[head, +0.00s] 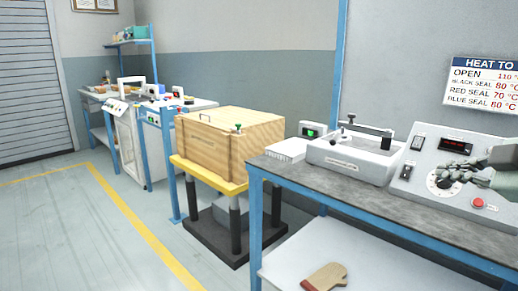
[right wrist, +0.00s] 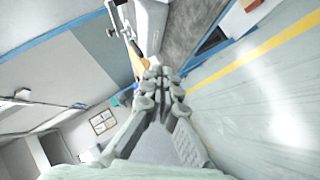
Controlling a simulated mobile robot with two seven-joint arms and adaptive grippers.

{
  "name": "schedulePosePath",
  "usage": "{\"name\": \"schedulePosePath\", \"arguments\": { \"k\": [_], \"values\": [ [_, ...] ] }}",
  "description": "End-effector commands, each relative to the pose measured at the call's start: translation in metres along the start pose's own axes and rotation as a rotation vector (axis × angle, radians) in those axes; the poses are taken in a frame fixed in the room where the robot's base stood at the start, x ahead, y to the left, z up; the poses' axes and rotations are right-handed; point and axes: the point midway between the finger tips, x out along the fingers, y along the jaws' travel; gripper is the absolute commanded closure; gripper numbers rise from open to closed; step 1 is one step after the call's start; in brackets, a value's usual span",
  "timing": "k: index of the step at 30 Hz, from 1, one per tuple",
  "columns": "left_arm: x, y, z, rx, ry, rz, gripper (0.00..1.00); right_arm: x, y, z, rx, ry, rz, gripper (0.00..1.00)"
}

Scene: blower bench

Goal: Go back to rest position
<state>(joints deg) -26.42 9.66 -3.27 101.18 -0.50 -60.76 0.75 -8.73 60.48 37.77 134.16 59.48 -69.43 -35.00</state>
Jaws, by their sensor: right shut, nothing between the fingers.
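My left gripper is not in view.
A blue-framed bench (head: 330,187) carries the panel and a white clamp device (head: 352,157). A wooden box (head: 225,145) stands on a yellow-topped lift table (head: 205,174) to the left. An oven mitt (head: 325,277) lies on the lower shelf. The floor at left is clear.

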Motion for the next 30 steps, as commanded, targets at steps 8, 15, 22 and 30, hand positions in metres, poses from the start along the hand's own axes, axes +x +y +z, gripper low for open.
{"name": "schedulePosePath", "arguments": {
  "k": [8,15,22,30],
  "values": [
    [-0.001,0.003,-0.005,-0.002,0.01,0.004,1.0,0.012,-0.034,0.021,0.219,0.063,-0.025,1.0],
    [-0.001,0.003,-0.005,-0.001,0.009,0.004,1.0,0.022,-0.065,0.031,0.398,0.115,-0.046,1.0],
    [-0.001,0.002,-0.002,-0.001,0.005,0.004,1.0,0.058,-0.104,0.073,0.505,-0.001,-0.087,1.0],
    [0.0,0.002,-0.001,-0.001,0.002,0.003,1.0,0.104,-0.181,0.153,0.583,-0.259,-0.138,1.0]
  ]
}}
